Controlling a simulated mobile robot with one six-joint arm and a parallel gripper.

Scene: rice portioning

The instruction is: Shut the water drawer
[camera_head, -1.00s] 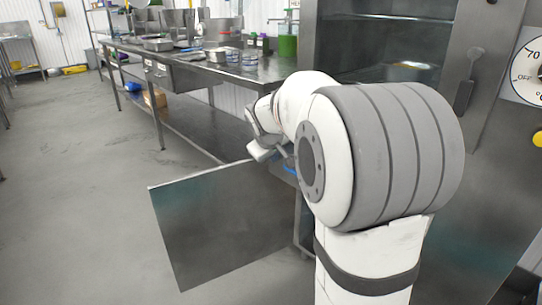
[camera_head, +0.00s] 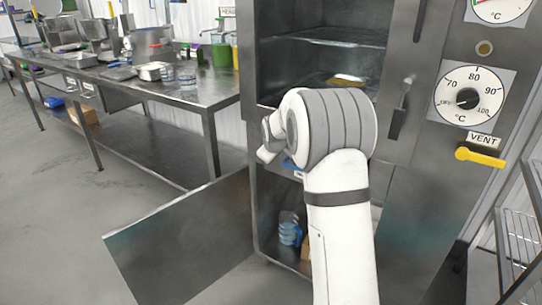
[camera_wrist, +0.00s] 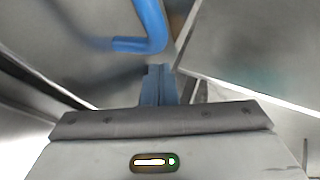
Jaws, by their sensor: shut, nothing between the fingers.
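A blue bar handle (camera_wrist: 150,25) on a grey metal front (camera_wrist: 75,30), likely the water drawer's, fills the upper part of the wrist view. My gripper (camera_wrist: 159,72) has its two blue fingers shut together with nothing between them. Its tips are just below the handle's bent end in the picture; I cannot tell whether they touch anything. In the head view my wrist (camera_head: 268,150) is in front of the steel cabinet at mid height, beside a small bit of blue. My arm hides most of the drawer there, so how far it stands out is unclear.
An open metal door (camera_head: 180,245) juts out low on the left of the cabinet. A blue bottle (camera_head: 290,230) stands in the lower compartment. A steel table (camera_head: 190,92) is at left, a wire rack (camera_head: 522,240) at right. Floor is clear at lower left.

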